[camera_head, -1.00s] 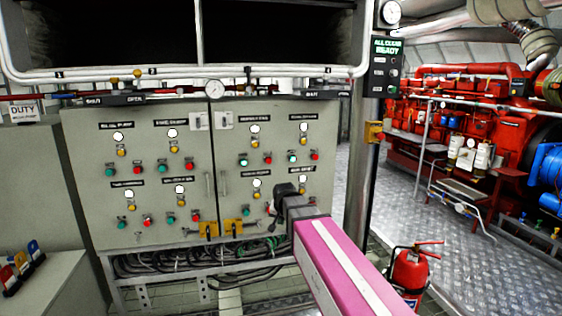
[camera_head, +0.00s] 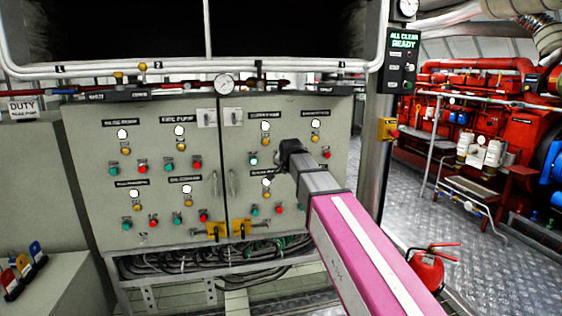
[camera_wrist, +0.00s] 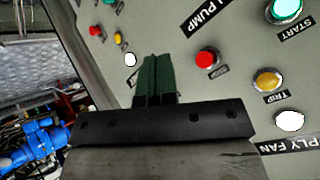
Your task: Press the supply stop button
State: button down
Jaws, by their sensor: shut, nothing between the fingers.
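The supply fan group is on the grey panel's right door. In the wrist view, its red stop button (camera_wrist: 207,58) sits near the amber trip lamp (camera_wrist: 267,80), lit green start button (camera_wrist: 288,10) and white lamp (camera_wrist: 289,120). The partly visible label (camera_wrist: 312,145) reads "PLY FAN". In the head view the lit green button (camera_head: 253,160) shows, but the red one is hidden behind my gripper (camera_head: 290,150). My gripper is shut and empty; its fingertips (camera_wrist: 157,60) lie left of the red button in the wrist view. Contact with the panel cannot be told.
Other button groups surround it, including a red button (camera_wrist: 95,30) and a "PUMP" label (camera_wrist: 207,14). Yellow latches (camera_head: 228,230) and door handles (camera_head: 231,183) project from the panel. A fire extinguisher (camera_head: 426,272) stands at right; the floor (camera_head: 465,265) beside it is clear.

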jog(key=shift+w, duration=0.1)
jog(key=w+a, duration=0.2)
jog(key=w, duration=0.6)
jog(key=shift+a, duration=0.25)
jog(key=shift+w, duration=0.2)
dwell(1.8)
jog(key=shift+w+a, duration=0.1)
jog(key=shift+w, duration=0.25)
jog(key=shift+w+a, duration=0.15)
jog(key=shift+w, duration=0.3)
dwell(0.8)
jog(key=shift+s, duration=0.1)
dwell(0.3)
jog(key=shift+s+d, duration=0.25)
jog(key=shift+s, duration=0.55)
